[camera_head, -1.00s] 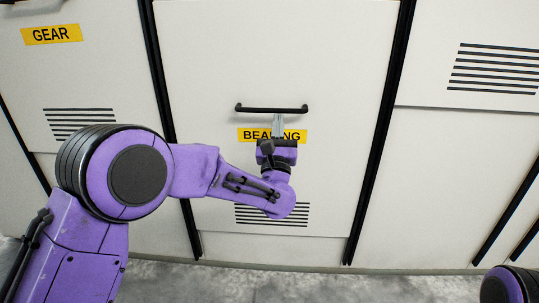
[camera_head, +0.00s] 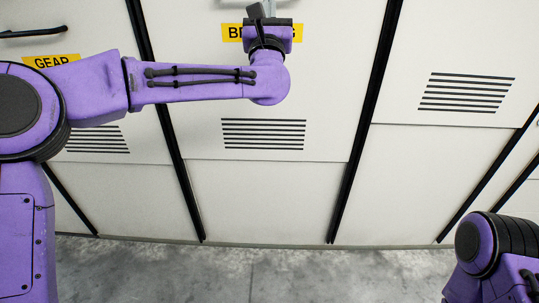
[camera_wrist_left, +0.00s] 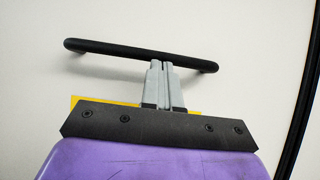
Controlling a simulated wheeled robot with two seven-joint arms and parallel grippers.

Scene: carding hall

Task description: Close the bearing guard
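The bearing guard (camera_head: 265,75) is a pale sliding panel between two black rails, with a yellow BEARING label (camera_head: 232,33) and a slotted vent (camera_head: 263,134). Its lower edge is well above the floor, with a pale panel below it. Its black bar handle (camera_wrist_left: 110,49) shows in the left wrist view and is outside the head view. My left gripper (camera_wrist_left: 161,63) has its two grey fingers close together, side by side. Their tips meet the underside of the bar, near its middle; whether they reach behind it is hidden. My right gripper is out of view.
The GEAR panel (camera_head: 90,90) is on the left, with its own handle (camera_head: 35,32). Another vented panel (camera_head: 440,50) is on the right. Grey floor (camera_head: 250,275) lies clear in front. My right arm shows at the lower right.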

